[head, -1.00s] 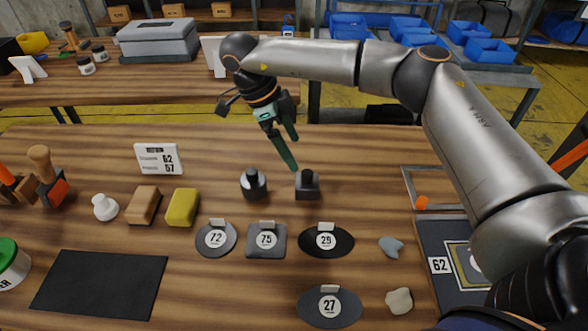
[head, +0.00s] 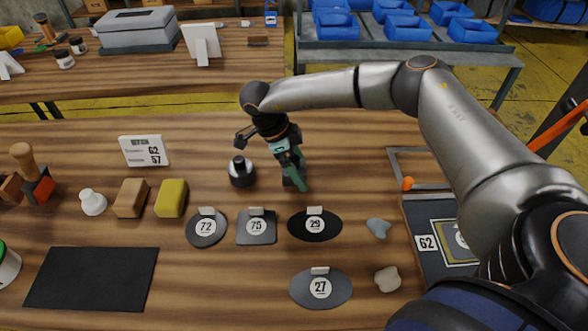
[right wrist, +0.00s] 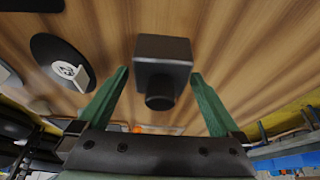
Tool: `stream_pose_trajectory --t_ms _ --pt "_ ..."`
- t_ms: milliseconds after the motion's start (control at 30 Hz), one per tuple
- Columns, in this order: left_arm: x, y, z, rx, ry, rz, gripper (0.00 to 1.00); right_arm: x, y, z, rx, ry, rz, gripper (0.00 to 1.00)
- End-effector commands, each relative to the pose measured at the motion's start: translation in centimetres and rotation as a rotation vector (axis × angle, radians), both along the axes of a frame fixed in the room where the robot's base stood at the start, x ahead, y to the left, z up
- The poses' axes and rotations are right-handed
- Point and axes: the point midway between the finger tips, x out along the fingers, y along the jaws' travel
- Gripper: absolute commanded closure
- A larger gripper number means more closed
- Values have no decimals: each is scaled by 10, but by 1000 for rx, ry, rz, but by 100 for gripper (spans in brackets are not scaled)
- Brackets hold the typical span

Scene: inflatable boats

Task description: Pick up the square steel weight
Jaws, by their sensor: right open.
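The square steel weight (right wrist: 163,52) is a dark square block with a round knob. In the right wrist view it sits between my two green fingers, with a gap to each side. My right gripper (head: 295,180) is open, pointing down over the weight, and holds nothing. In the head view its fingers hide most of the weight. A round steel weight (head: 241,172) with a dark body stands just left of it on the wooden table. My left gripper is not in view.
Flat marked pads, 72 (head: 206,239), 75 (head: 249,239), 29 (head: 329,235) and 27 (head: 336,298), lie in front. A yellow block (head: 171,198) and a brown block (head: 131,198) are to the left. A framed tray (head: 416,214) is on the right.

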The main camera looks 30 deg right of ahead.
Motion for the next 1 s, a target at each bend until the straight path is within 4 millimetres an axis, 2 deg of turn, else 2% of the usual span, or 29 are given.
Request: stream_pose_trajectory --t_ms 200,1000 --pt "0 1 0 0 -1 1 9 0 -1 -1 0 0 0 0" --pt "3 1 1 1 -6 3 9 0 0 0 0 0 0 90"
